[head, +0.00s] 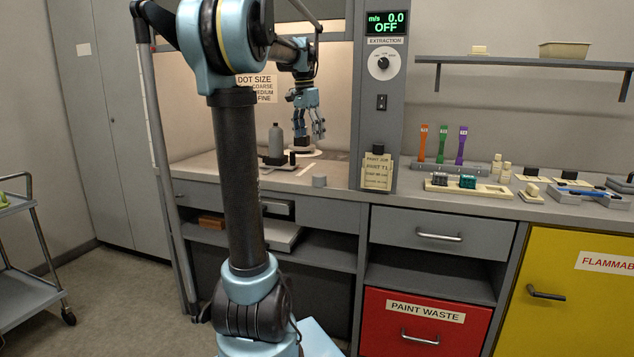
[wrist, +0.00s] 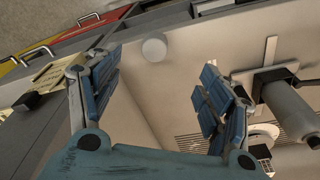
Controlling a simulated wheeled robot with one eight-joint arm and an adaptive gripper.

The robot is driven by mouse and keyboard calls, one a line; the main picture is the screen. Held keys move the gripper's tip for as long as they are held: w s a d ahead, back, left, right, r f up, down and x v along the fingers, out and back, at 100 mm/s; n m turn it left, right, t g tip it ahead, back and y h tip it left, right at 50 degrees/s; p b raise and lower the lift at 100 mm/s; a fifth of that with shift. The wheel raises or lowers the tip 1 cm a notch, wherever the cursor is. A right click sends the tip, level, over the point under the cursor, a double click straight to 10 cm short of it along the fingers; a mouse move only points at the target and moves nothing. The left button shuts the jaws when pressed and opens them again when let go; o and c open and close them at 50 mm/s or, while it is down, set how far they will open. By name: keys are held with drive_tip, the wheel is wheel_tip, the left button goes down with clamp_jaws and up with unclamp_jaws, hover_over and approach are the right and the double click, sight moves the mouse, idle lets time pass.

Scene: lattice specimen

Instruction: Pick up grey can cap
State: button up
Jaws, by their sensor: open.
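The grey can cap (head: 319,181) is a small pale grey cylinder near the front edge of the grey bench top (head: 340,195). In the wrist view it shows as a round disc (wrist: 154,49) beyond my fingertips, in line with the gap between them and touching neither. My gripper (head: 311,134) is open and empty above the bench, farther back than the cap. Its blue fingers stand wide apart in the wrist view (wrist: 160,66).
A grey bottle (head: 276,140) stands behind the cap and to its left; it is also right of my fingers in the wrist view (wrist: 290,108). The bench around the cap is clear.

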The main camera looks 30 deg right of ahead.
drive_tip(key=d, duration=0.3)
approach(319, 174)
drive_tip(key=shift+m, duration=0.4)
drive_tip(key=f, duration=0.6)
drive_tip(key=d+f, duration=0.1)
drive_tip(key=f, duration=0.3)
drive_tip(key=shift+d+f, duration=0.1)
drive_tip(key=shift+c, duration=0.2)
drive_tip(key=c, duration=0.7)
